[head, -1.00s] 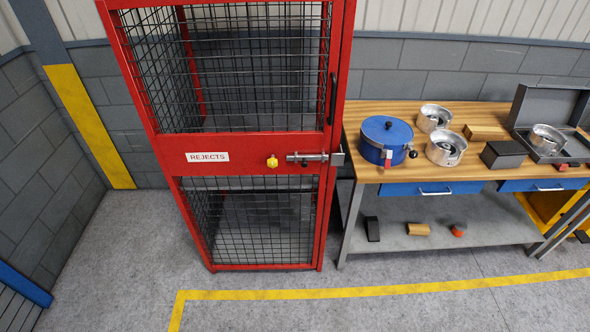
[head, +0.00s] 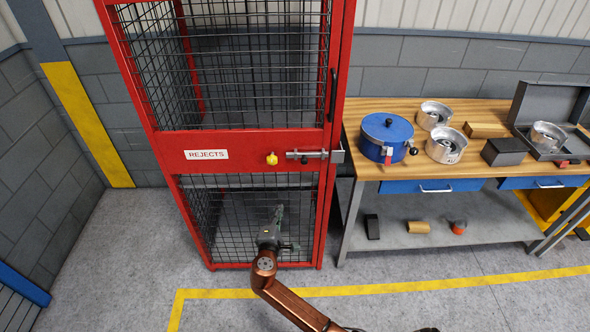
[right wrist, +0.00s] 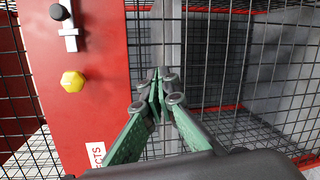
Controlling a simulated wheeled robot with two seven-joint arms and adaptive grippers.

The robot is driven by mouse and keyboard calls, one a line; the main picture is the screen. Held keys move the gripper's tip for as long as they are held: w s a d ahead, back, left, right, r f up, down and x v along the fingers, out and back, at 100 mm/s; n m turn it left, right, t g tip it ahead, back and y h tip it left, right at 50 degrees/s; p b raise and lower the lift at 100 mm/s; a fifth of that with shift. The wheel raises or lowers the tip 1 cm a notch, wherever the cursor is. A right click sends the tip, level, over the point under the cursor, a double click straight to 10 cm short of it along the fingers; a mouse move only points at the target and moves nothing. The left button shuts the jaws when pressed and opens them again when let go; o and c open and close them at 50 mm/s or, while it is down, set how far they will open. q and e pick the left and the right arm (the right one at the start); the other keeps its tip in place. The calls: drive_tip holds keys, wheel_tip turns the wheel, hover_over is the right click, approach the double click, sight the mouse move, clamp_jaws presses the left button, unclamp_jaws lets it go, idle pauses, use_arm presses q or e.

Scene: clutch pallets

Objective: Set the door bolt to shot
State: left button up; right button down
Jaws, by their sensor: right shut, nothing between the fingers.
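The door bolt (head: 307,154) is a silver bar with a dark knob on the red cross rail of the cage door. It lies horizontal, with a grey keeper (head: 337,155) on the frame to its right. I cannot tell whether the bar's end is inside the keeper. Part of the bolt (right wrist: 70,38) and its dark knob show at the top left of the right wrist view. My right gripper (head: 279,213) is shut and empty, below the bolt, in front of the lower mesh. Its green fingertips (right wrist: 158,82) meet in the right wrist view. My left gripper is out of view.
A yellow knob (head: 272,159) sits left of the bolt, beside the REJECTS label (head: 207,155). A workbench (head: 362,167) stands right of the cage, with a blue pot (head: 384,130) and metal parts on it. The floor in front is open.

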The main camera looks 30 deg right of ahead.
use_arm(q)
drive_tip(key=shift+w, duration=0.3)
use_arm(e)
wheel_tip(320, 180, up, 12)
drive_tip(key=s+m+h, duration=0.1)
drive_tip(key=h, duration=0.1)
drive_tip(key=shift+a+t, duration=0.3)
drive_tip(key=shift+t, duration=0.1)
drive_tip(key=shift+s+f, duration=0.1)
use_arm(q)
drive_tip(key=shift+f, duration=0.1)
use_arm(e)
approach(298, 157)
drive_tip(key=x, duration=0.4)
drive_tip(key=shift+w+f+b, duration=0.1)
drive_tip(key=shift+w+b, duration=0.15)
drive_tip(key=shift+b, duration=0.1)
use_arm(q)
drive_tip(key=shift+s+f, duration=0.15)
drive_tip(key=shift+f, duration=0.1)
use_arm(e)
drive_tip(key=shift+d, duration=0.2)
drive_tip(key=shift+s, duration=0.1)
